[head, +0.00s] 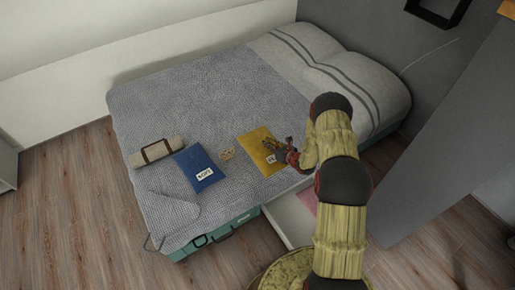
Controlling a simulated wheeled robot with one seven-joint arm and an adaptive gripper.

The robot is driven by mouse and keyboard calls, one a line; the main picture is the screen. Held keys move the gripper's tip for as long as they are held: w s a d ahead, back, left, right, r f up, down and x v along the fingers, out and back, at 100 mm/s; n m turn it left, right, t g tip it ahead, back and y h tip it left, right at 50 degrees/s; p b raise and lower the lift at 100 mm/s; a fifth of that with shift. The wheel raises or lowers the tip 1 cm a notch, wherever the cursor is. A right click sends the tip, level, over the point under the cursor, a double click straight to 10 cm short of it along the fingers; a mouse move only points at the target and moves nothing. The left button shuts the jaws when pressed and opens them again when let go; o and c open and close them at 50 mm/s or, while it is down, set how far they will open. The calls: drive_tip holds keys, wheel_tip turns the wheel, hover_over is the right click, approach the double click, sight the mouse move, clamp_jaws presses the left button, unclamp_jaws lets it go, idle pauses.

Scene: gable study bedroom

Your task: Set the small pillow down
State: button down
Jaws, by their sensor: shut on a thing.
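My gripper (277,149) is at the end of my arm, low over the bed, in front of a flat yellow packet (252,146) with a white label. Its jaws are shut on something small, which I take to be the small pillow. The jaws and the arm hide most of it, so its shape and colour are not clear. I cannot tell whether it touches the packet or hangs just above it. The bed's grey knitted blanket (200,105) lies beneath.
A small tan piece (227,154), a blue labelled packet (199,166) and a strapped beige roll (157,151) lie left of my gripper. Large pale pillows (345,75) fill the bed's head. A drawer (290,217) stands open below. The blanket's far left is clear.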

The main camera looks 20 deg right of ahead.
drive_tip(key=w, duration=0.1)
drive_tip(key=w+f+b, duration=0.1)
drive_tip(key=w+d+f, duration=0.1)
drive_tip(key=w, duration=0.1)
drive_tip(key=shift+f, duration=0.1)
drive_tip(key=w+f+b, duration=0.1)
drive_tip(key=w+f, duration=0.1)
drive_tip(key=w+d+f+b, duration=0.1)
drive_tip(key=w+f+b, duration=0.1)
drive_tip(key=w+f, duration=0.1)
drive_tip(key=shift+f, duration=0.15)
drive_tip(key=shift+w+f, duration=0.2)
drive_tip(key=shift+f, duration=0.15)
drive_tip(key=shift+f+b, duration=0.95)
drive_tip(key=shift+f, duration=0.45)
drive_tip(key=shift+f, duration=0.15)
drive_tip(key=c, duration=2)
unclamp_jaws()
drive_tip(key=shift+s, duration=0.1)
drive_tip(key=shift+o, duration=0.2)
